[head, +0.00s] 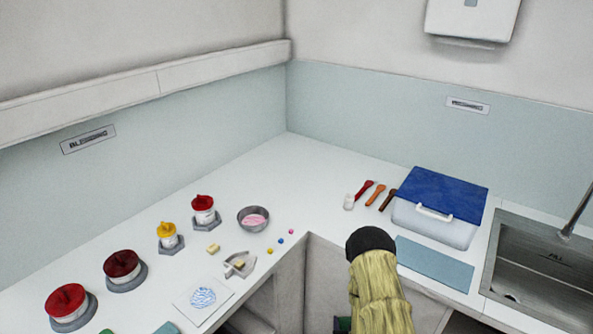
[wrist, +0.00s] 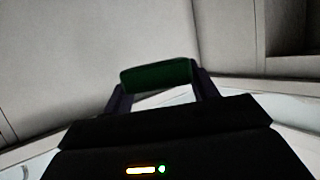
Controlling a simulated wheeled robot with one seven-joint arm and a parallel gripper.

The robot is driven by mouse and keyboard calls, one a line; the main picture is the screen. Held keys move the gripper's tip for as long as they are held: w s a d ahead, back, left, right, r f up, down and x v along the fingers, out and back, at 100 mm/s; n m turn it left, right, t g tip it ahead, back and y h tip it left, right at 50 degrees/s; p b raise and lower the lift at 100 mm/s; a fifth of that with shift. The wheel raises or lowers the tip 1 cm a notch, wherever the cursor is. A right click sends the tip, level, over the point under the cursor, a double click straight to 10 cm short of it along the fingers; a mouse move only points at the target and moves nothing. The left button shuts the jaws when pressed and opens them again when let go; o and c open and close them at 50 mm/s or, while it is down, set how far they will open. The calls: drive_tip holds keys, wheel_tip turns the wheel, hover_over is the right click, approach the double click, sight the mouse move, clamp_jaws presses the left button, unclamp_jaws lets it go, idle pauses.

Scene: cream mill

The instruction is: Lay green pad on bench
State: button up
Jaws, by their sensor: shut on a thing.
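My gripper (wrist: 160,82) is shut on a dark green pad (wrist: 155,73), with one dark finger at each end of it in the wrist view. A small green and dark piece, apparently the held pad (head: 342,324), shows beside my arm at the bottom of the head view. It is in front of the bench's cabinet fronts, and my arm hides most of the gripper there. The white bench (head: 318,179) runs along both walls in an L shape.
A blue-lidded clear box (head: 436,232), a teal mat (head: 435,262) and a sink (head: 545,275) are on the right. Red and brown spoons (head: 376,195), a metal bowl (head: 254,218), several lidded jars (head: 122,267) and a patterned sheet (head: 203,297) also occupy the bench. The back corner is clear.

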wheel_tip(320, 180, up, 17)
drive_tip(key=p, duration=1.7)
drive_tip(key=shift+w, duration=0.1)
